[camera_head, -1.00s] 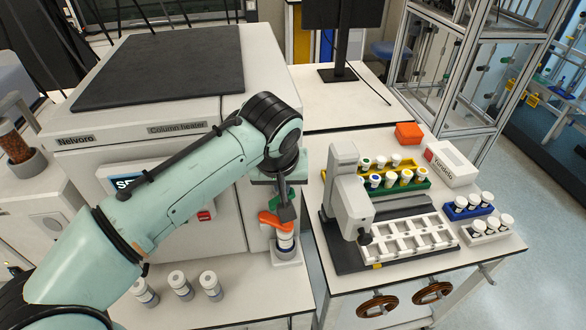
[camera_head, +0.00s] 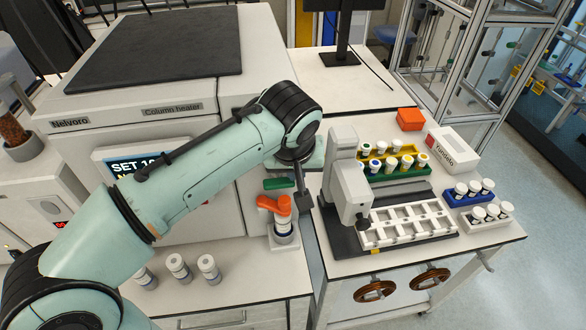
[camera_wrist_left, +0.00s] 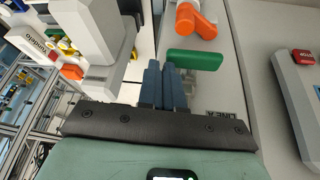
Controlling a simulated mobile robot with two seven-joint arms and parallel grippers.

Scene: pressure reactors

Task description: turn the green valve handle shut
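The green valve handle (camera_head: 279,183) is a short bar on the front of the column heater, above an orange handle (camera_head: 275,204). It lies level across the head view. In the left wrist view the green handle (camera_wrist_left: 195,60) lies just right of my fingertips, with a small gap visible between. My left gripper (camera_head: 304,205) hangs fingers down, to the right of both handles. Its blue-grey fingers (camera_wrist_left: 167,80) are close together with nothing seen between them. My right gripper is out of view.
A capped vial stands in a holder (camera_head: 284,240) below the orange handle. Several vials (camera_head: 178,268) stand at the bench front. A grey-white instrument (camera_head: 345,180) with a white rack (camera_head: 410,228) stands close right of my gripper. A red button (camera_wrist_left: 303,56) shows in the wrist view.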

